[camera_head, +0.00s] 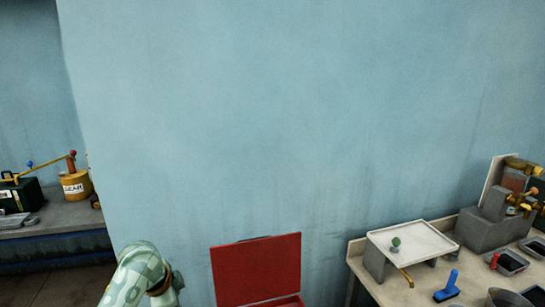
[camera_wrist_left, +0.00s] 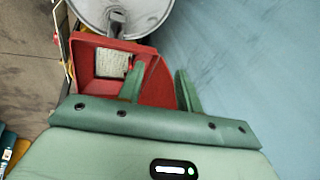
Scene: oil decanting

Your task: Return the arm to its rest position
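My left arm (camera_head: 140,275) shows at the bottom left of the head view as a pale green bent link. Its gripper is outside that view. In the left wrist view my left gripper (camera_wrist_left: 160,88) has two green fingers standing apart, with nothing seen held between them. Beyond the fingers is a red open container (camera_wrist_left: 84,62) with a pale patch inside. My right arm and gripper are in neither view.
A red raised panel (camera_head: 257,268) stands at the bottom centre. A workbench (camera_head: 400,290) at the right holds a white tray-like stand (camera_head: 425,240). Another bench (camera_head: 60,215) at the left holds a yellow can (camera_head: 76,188). A grey round drum (camera_wrist_left: 145,15) tops the wrist view.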

